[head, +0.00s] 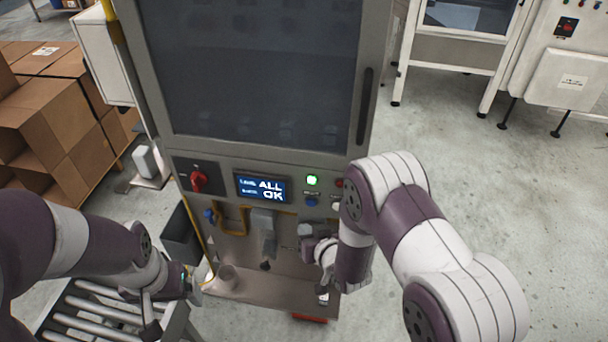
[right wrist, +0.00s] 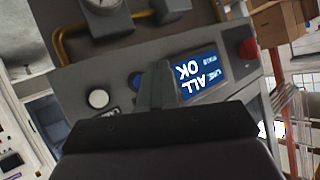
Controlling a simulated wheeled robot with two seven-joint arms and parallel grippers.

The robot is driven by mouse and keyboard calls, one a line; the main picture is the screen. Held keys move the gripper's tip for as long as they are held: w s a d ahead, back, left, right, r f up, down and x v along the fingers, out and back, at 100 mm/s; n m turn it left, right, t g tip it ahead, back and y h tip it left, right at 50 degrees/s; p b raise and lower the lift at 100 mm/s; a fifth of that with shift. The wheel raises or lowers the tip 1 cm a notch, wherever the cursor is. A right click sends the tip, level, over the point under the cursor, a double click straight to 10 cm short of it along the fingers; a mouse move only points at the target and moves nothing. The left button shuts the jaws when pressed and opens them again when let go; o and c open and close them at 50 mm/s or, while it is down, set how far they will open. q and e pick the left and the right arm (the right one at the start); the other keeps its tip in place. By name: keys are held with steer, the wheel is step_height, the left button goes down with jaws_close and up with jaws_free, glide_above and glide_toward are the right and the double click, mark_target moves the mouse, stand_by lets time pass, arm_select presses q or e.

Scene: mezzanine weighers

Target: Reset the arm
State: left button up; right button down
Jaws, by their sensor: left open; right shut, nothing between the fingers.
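My right arm (head: 430,235) bends over the front of a grey machine, and its gripper (head: 316,250) is by the lower panel below the buttons. In the right wrist view the right gripper's fingers (right wrist: 157,85) are shut with nothing between them, in front of the button panel. My left gripper (head: 174,300) is open at the lower left, near the machine's lower shelf and above a roller conveyor. Its fingers are small and partly hidden by the wrist. I cannot tell whether either gripper touches anything.
The machine's display (head: 262,189) reads "ALL OK"; it shows inverted in the right wrist view (right wrist: 201,75). A green lit button (head: 313,180) and red rotary switch (head: 198,181) flank it. The roller conveyor (head: 90,312) is lower left, cardboard boxes (head: 60,115) left.

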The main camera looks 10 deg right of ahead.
steer(key=s+d+f+g+h+b, duration=0.1)
steer(key=s+d+f+g+h, duration=0.3)
steer(key=s+g, duration=0.5)
steer(key=s+d+r+g+b, duration=0.1)
steer(key=s+d+r+b, duration=0.4)
steer(key=s+r, duration=0.4)
steer(key=shift+s+r+m, duration=0.15)
steer(key=shift+r+m, duration=0.15)
steer(key=shift+r, duration=0.1)
steer(key=shift+s, duration=0.15)
stand_by(0.8)
